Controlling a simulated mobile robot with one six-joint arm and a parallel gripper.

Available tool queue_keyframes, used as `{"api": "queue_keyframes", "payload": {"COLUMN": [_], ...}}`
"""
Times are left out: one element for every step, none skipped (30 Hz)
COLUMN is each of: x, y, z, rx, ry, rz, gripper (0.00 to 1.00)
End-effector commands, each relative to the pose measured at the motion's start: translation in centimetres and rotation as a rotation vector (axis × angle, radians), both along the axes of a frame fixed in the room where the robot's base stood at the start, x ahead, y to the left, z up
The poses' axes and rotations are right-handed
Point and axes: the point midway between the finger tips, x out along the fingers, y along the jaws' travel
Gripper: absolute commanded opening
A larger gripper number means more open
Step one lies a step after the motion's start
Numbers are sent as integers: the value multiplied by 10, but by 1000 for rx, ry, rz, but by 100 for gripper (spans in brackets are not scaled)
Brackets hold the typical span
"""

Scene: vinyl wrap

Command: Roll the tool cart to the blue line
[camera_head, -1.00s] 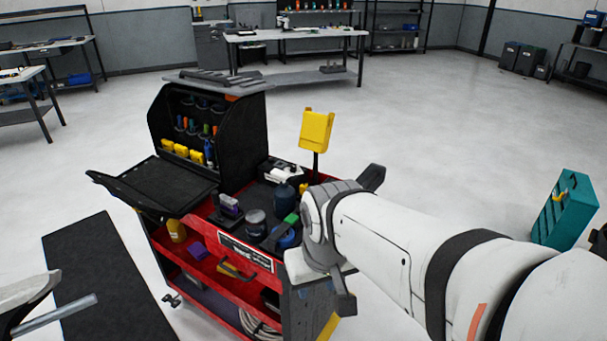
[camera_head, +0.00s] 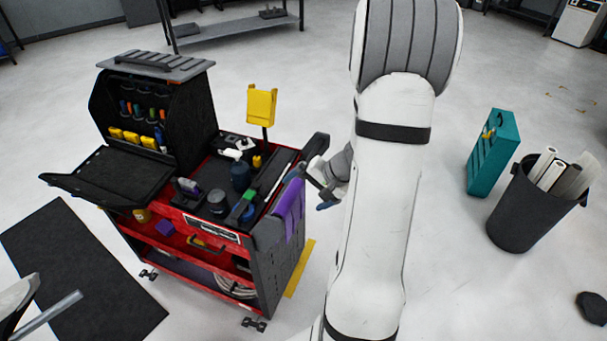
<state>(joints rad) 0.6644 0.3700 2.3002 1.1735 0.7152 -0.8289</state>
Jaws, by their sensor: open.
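The red and black tool cart (camera_head: 170,253) stands upright on the floor at the left in the head view. Its black cabinet is on the back left, and a purple cloth (camera_head: 289,211) hangs over its right end. A dark bar (camera_head: 315,147), which looks like the cart's handle, sticks out at the right end. My gripper (camera_head: 322,190) is open just right of this end, partly hidden by my white arm. I cannot tell whether it touches the bar. I see no clear blue line on the floor in view.
A yellow strip (camera_head: 300,268) lies on the floor by the cart's right side. A black mat (camera_head: 75,270) lies left of it. A teal cabinet (camera_head: 493,155) and a dark bin of rolls (camera_head: 530,215) stand at the right. Floor behind the cart is open up to a workbench (camera_head: 235,30).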

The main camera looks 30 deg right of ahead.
Motion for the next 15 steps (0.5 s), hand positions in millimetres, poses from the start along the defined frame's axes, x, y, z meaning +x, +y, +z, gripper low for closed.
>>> {"api": "queue_keyframes", "payload": {"x": [0,1,2,3,4,6,7,9,11,13,16,18,21,23,26], "y": [-5,-6,-6,-6,-5,-4,-2,0,2,4,5,8,10,12,14], "z": [-1,-3,-5,-7,-10,-13,-16,-19,-23,-27,-31,-35,-39,-43,-47], "rx": [6,7,7,9,9,9,9,9,9,8,8,9,9,9,9], "ry": [0,-1,-3,-3,-3,-3,-3,-3,-2,-1,-2,-2,-2,-1,-2], "rz": [-18,-23,-28,-28,-28,-27,-27,-26,-26,-25,-25,-25,-23,-24,-25], "gripper": [100,100,100,100,100,100,100,100,100,100,100,100,100,100,100]}}
